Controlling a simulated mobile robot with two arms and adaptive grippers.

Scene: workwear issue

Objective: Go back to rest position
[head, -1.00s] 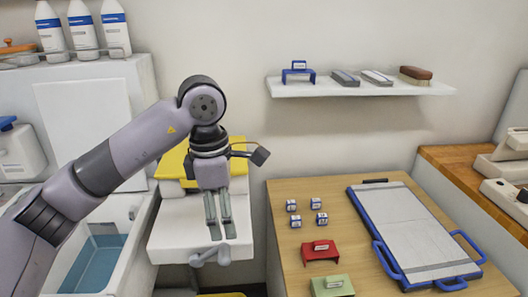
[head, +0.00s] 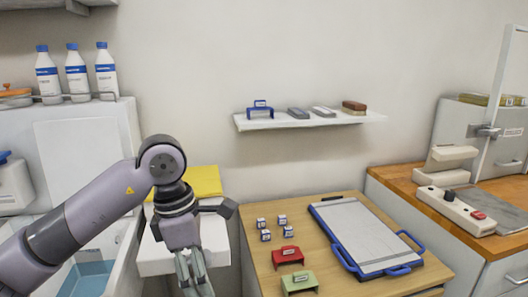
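My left gripper (head: 196,280) is low in the head view, left of the wooden table, in front of the white sink-side surface (head: 215,240). Its two grey fingers point down and the tips reach the bottom edge of the picture. I see nothing held, but I cannot tell how far apart the fingertips are. My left arm comes in from the lower left. My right arm and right gripper are out of view.
A wooden table (head: 235,215) right of my gripper holds a blue-handled board (head: 362,235), several small white-and-blue cubes, a red block (head: 288,256) and a green block (head: 299,283). A yellow folded cloth (head: 207,181) lies behind my wrist. A shelf (head: 300,121) hangs above.

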